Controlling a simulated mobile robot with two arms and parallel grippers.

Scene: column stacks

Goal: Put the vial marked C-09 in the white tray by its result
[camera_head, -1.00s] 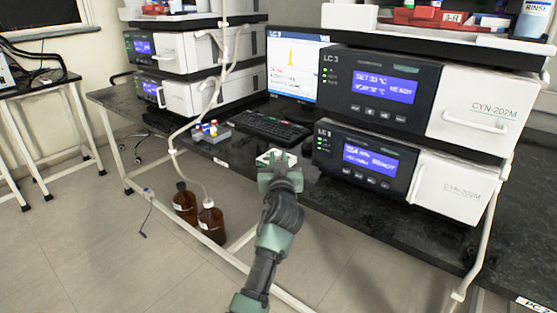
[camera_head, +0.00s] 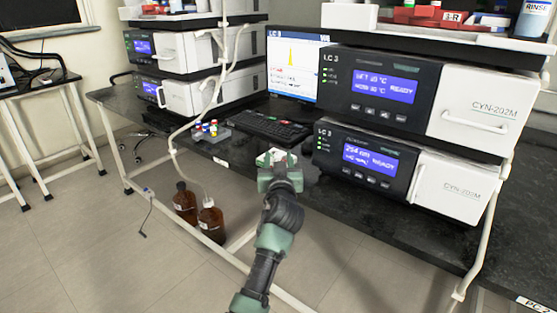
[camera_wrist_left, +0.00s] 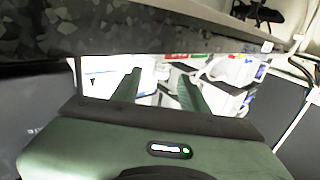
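My left gripper (camera_head: 276,158) is over the front edge of the dark bench, in front of the keyboard. In the left wrist view, its two dark green fingers (camera_wrist_left: 159,90) stand apart with a gap between them, and I see no vial clearly held there. A small grey rack (camera_head: 218,136) with several colour-capped vials (camera_head: 206,127) stands on the bench to the left of the gripper. Their markings are too small to read, so I cannot tell which is C-09. I cannot single out the white tray. My right gripper is not in view.
A monitor (camera_head: 294,68) showing a yellow peak stands behind the keyboard (camera_head: 266,128). Stacked LC 3 instruments (camera_head: 370,95) rise on the right, and another stack (camera_head: 190,85) on the left. A pale tube and pole cross near the vial rack.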

